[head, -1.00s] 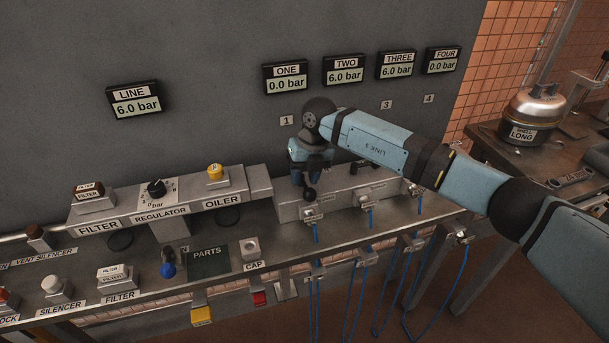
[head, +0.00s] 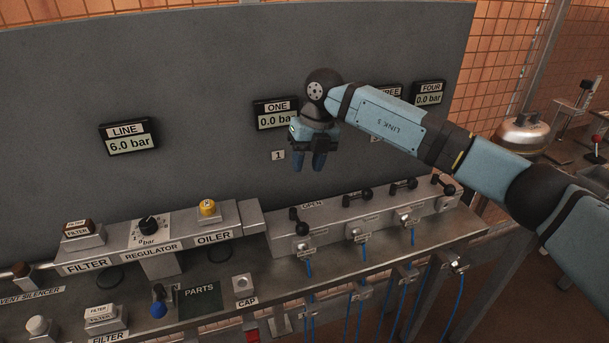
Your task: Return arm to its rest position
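My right arm (head: 385,115) reaches in from the right side of the head view. Its gripper (head: 310,162) hangs fingers-down in front of the grey panel, above the valve block (head: 333,226). The two dark blue fingers stand apart with a gap and nothing between them. The gripper is clear of the first valve's black handle (head: 299,221), which lies below it. The arm hides the TWO display and part of the THREE display (head: 389,92). My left gripper is not in view.
The LINE display (head: 128,137) reads 6.0 bar. The ONE display (head: 276,115) and FOUR display (head: 429,93) read 0.0 bar. The regulator (head: 149,232) and oiler (head: 209,217) stand on the bench at left.

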